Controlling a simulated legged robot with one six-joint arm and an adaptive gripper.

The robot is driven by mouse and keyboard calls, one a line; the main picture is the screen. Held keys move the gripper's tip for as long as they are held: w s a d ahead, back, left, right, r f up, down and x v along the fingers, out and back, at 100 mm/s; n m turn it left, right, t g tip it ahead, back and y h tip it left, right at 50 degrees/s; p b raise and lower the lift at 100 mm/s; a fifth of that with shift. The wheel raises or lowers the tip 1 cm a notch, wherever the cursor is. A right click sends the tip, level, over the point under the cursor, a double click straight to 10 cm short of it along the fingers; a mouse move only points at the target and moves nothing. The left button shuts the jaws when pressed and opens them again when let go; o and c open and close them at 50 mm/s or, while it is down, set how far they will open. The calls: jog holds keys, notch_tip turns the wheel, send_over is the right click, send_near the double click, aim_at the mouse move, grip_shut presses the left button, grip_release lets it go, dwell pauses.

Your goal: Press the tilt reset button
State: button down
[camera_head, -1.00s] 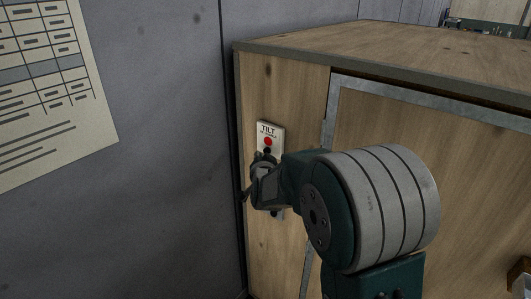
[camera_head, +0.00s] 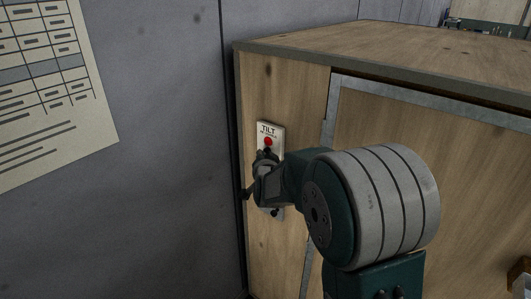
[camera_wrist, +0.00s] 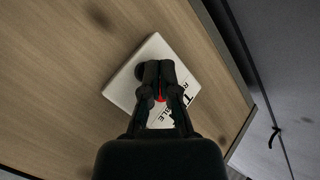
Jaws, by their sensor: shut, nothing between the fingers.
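The white plate marked TILT (camera_head: 277,134) is fixed to the narrow wooden front strip of the cabinet. Its red button (camera_head: 268,142) shows just above my gripper (camera_head: 265,154) in the head view. My gripper is shut and empty, with its fingertips close in front of the plate. In the wrist view, the closed fingers (camera_wrist: 160,66) lie over the plate (camera_wrist: 126,82), and a bit of the red button (camera_wrist: 161,93) shows between them. The fingers hide part of the lettering. I cannot tell whether the fingertips touch the button or the plate.
The wooden cabinet (camera_head: 400,45) has a grey-framed panel to the right of the plate. A grey wall (camera_head: 170,150) stands close on the left, with a paper chart (camera_head: 50,90) on it.

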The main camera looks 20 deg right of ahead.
jog(key=shift+w+d, duration=0.3)
jog(key=shift+d, duration=0.1)
dwell(0.8)
jog(key=shift+s+a, duration=0.55)
jog(key=shift+a, duration=0.2)
jog(key=s+a, duration=0.1)
jog(key=a, duration=0.1)
jog(key=s+a, duration=0.2)
dwell(0.6)
dwell(0.5)
